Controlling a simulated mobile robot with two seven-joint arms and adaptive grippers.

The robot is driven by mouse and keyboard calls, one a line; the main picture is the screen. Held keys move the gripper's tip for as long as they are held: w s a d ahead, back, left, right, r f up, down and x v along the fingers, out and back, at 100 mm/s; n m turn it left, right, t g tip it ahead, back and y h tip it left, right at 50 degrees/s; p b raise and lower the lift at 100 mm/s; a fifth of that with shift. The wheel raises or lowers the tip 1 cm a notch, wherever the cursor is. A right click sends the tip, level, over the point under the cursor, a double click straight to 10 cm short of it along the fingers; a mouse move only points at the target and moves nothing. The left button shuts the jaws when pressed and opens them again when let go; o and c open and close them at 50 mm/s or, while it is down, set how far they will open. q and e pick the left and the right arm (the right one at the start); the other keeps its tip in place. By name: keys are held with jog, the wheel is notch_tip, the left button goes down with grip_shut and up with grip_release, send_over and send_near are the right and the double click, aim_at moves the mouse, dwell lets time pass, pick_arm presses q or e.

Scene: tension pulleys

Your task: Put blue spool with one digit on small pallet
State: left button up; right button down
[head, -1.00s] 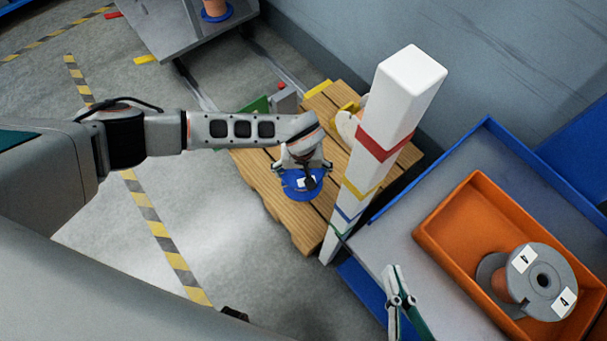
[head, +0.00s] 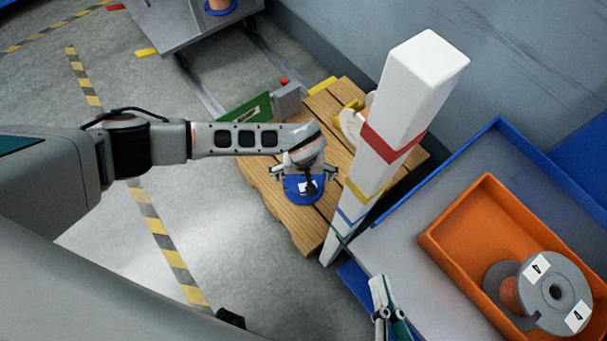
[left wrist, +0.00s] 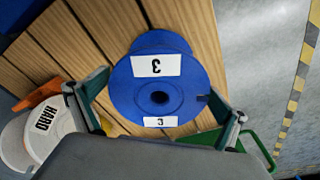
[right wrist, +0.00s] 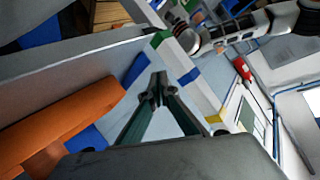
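The blue spool (head: 304,190) rests on the wooden pallet (head: 290,226), near its left front part. In the left wrist view the spool (left wrist: 150,105) shows white labels with a single digit 3, and pallet planks (left wrist: 62,45) lie under it. My left gripper (head: 304,174) is over the spool. My right gripper (head: 388,308) is by the grey table's front corner. In the right wrist view its fingertips (right wrist: 158,88) meet, with nothing between them.
A white post with coloured bands (head: 402,95) stands close right of the spool. A hard hat marked HARD (left wrist: 35,135) lies near the left gripper. An orange bin (head: 455,225) holding a grey spool (head: 555,290) is on the right table. Floor left of the pallet is clear.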

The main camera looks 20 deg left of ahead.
pick_arm(q)
jog(key=r+p, duration=0.1)
jog(key=r, duration=0.3)
jog(key=r+p, duration=0.2)
jog(key=r, duration=0.2)
jog(key=s+r+p, duration=0.1)
jog(key=r+p, duration=0.1)
jog(key=r, duration=0.2)
jog(key=shift+d+r, duration=0.1)
jog(key=shift+d, duration=0.1)
pick_arm(e)
jog(key=d+n, duration=0.1)
jog(key=d, duration=0.1)
jog(key=d+n, duration=0.1)
jog(key=n, duration=0.1)
jog(key=w+d+n+h, duration=0.1)
jog(key=d, duration=0.1)
jog(key=shift+w+d+r+n+g, duration=0.1)
jog(key=shift+d+r+n+g, duration=0.15)
jog(key=shift+d+n+g, duration=0.1)
pick_arm(q)
jog(key=shift+s, duration=0.15)
pick_arm(e)
jog(key=shift+f, duration=0.2)
pick_arm(q)
jog(key=shift+p, duration=0.3)
